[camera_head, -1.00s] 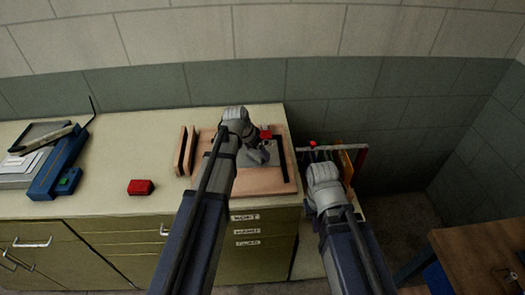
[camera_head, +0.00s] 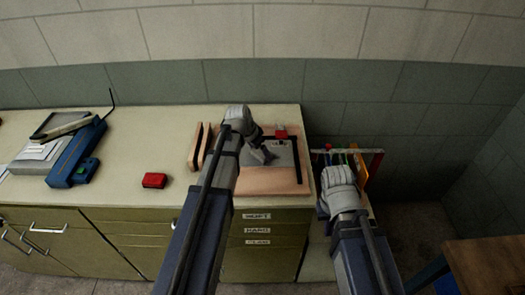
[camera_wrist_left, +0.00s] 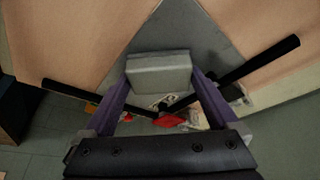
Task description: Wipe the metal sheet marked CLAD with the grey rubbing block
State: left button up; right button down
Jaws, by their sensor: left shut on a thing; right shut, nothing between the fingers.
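The grey metal sheet (camera_head: 285,153) lies on a tan board at the right end of the counter. It also shows as a grey surface in the left wrist view (camera_wrist_left: 190,30); no CLAD marking is readable. My left gripper (camera_head: 260,155) is over the sheet's left part, shut on the grey rubbing block (camera_wrist_left: 160,75), which sits between its fingers in the left wrist view. Whether the block touches the sheet I cannot tell. My right gripper (camera_head: 341,190) hangs right of the counter's end, empty; its fingertips are hidden behind its wrist.
A red object (camera_head: 281,132) sits at the sheet's far edge. Upright wooden strips (camera_head: 200,146) stand left of the board. A red block (camera_head: 154,180) and a blue tool (camera_head: 77,158) lie further left. A rack with coloured items (camera_head: 362,162) stands beyond my right gripper.

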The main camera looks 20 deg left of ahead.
aim_at(283, 156)
pick_arm(q)
jog(key=shift+w+d, duration=0.25)
jog(key=shift+d, duration=0.65)
jog(key=shift+w+d, duration=0.2)
jog(key=shift+d, duration=0.7)
jog(key=shift+w+d, duration=0.3)
jog(key=shift+d, duration=0.6)
jog(key=shift+w+d, duration=0.3)
jog(key=shift+d, duration=0.6)
jog(key=shift+r, duration=0.1)
notch_tip(283, 156, up, 6)
jog(key=p, duration=0.5)
jog(key=shift+p, duration=0.4)
